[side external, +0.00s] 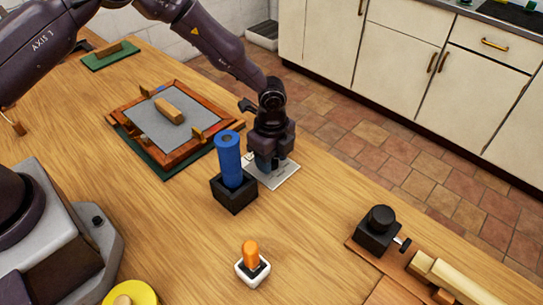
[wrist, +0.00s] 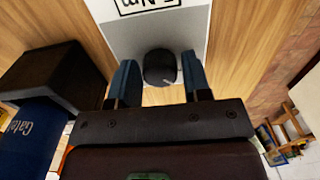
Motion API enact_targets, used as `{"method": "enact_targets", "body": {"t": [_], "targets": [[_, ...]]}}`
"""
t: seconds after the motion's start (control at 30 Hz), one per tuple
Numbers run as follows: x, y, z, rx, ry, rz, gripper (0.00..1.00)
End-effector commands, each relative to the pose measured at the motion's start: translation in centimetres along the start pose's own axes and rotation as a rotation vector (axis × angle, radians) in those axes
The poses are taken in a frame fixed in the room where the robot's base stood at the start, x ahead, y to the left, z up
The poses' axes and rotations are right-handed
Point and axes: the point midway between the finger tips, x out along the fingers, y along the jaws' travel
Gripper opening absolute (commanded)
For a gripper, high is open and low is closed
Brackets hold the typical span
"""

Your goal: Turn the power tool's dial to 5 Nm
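The dial is a round black knob (wrist: 160,67) with a small light mark at its lower right edge. It sits on a pale grey plate (wrist: 120,38), with a framed label (wrist: 150,4) ending in "Nm" beyond it; the number is cut off by the picture's top edge. My gripper (wrist: 161,75) has its two blue fingers on either side of the knob, with a narrow gap at least on the right. In the side external view my gripper (side external: 266,163) points down over the plate (side external: 286,178) and hides the knob.
A blue cylinder (side external: 229,158) stands in a black holder (side external: 234,195), close beside my gripper. A wooden framed tray (side external: 187,157) lies behind left. An orange-topped item (side external: 250,256) stands in front. A black knobbed block (side external: 376,234) is at right. The table's edge runs close behind the plate.

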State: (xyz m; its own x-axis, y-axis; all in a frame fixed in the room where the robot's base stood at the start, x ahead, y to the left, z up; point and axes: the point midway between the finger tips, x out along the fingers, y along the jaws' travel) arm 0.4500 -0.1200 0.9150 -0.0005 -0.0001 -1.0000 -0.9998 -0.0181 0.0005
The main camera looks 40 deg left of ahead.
Motion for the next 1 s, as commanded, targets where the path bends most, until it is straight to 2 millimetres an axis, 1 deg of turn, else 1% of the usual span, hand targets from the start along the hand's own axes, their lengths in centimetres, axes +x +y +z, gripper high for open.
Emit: {"method": "enact_targets", "body": {"t": [0.03,0.07,0.33,0.47,0.57,0.8,0.9,1.0], "targets": [[0.0,0.0,0.0,0.000,0.000,0.000,0.56],[0.0,0.0,0.0,0.001,0.000,0.000,0.61],[-0.1,0.0,0.0,0.002,0.000,-0.001,0.61],[-1.1,-0.1,0.0,0.002,0.000,-0.003,0.61],[-2.8,-0.1,0.0,0.002,0.001,-0.005,0.61],[-8.2,-0.1,0.0,0.002,0.001,-0.006,0.61],[-10.1,-0.1,0.1,0.001,0.000,-0.005,0.61],[-11.6,-0.1,0.0,0.001,0.000,-0.004,0.61]]}}
